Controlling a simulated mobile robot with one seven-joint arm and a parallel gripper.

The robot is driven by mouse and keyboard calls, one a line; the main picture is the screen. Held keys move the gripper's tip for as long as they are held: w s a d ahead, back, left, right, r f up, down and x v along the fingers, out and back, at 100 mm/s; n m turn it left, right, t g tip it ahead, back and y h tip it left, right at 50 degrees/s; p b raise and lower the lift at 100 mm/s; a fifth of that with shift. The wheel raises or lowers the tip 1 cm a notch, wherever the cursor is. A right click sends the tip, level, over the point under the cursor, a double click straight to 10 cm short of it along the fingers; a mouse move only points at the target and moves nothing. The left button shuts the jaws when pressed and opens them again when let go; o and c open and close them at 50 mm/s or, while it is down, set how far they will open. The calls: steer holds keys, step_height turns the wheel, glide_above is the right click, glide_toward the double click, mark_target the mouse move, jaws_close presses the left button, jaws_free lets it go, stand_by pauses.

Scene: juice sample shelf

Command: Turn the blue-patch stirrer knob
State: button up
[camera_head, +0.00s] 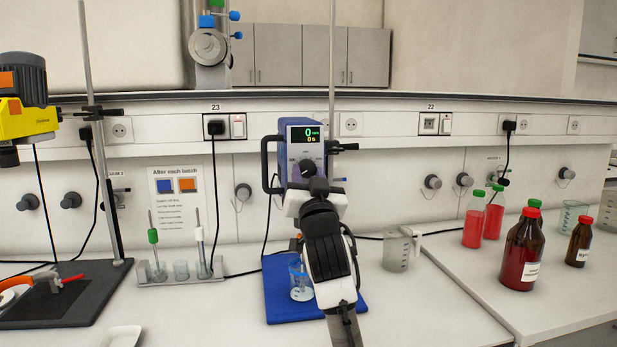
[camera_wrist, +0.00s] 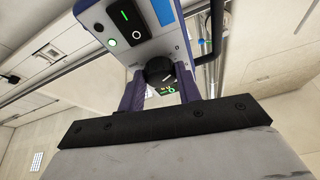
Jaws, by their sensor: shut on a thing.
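The blue stirrer (camera_head: 284,150) hangs on a rod at the middle of the bench, above a blue mat (camera_head: 285,305). Its lit display (camera_head: 306,134) shows a green 0. Its dark round knob (camera_head: 307,168) is below the display. In the wrist view the knob (camera_wrist: 158,69) sits between my two fingers, with a light mark on its face. My gripper (camera_wrist: 160,84) is shut on the knob. In the head view my gripper (camera_head: 313,186) reaches up to the stirrer's front and hides its lower part. A blue area (camera_wrist: 163,12) shows on the housing.
A beaker (camera_head: 298,280) stands on the mat beside my arm. A yellow stirrer (camera_head: 25,118) with an orange patch is at far left. A metal jug (camera_head: 398,250) and red bottles (camera_head: 523,250) stand right. Cables hang near the stirrer.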

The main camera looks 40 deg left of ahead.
steer(key=shift+s+m, duration=0.1)
steer(key=shift+m, duration=0.3)
steer(key=m+h, duration=0.1)
steer(key=m, duration=0.1)
steer(key=m+t+h, duration=0.1)
steer(key=m+t, duration=0.1)
steer(key=m, duration=0.1)
steer(key=shift+s+a+r+m+h+p, duration=0.1)
steer(key=shift+s+a+m+h+p, duration=0.1)
steer(key=shift+a+m+h+p, duration=0.15)
steer(key=m+h, duration=0.1)
steer(key=m, duration=0.2)
steer(key=m+h, duration=0.2)
steer(key=m, duration=0.1)
steer(key=shift+s+r+t, duration=0.1)
steer(key=shift+r+t, duration=0.05)
steer(key=shift+t, duration=0.15)
steer(key=m+h, duration=0.1)
steer(key=m, duration=0.4)
steer(key=shift+r+h, duration=0.2)
steer(key=shift+h, duration=0.15)
steer(key=shift+r+m+g+h+p, duration=0.15)
steer(key=shift+m+g+h+p, duration=0.55)
steer(key=shift+m, duration=1.25)
steer(key=o, duration=1)
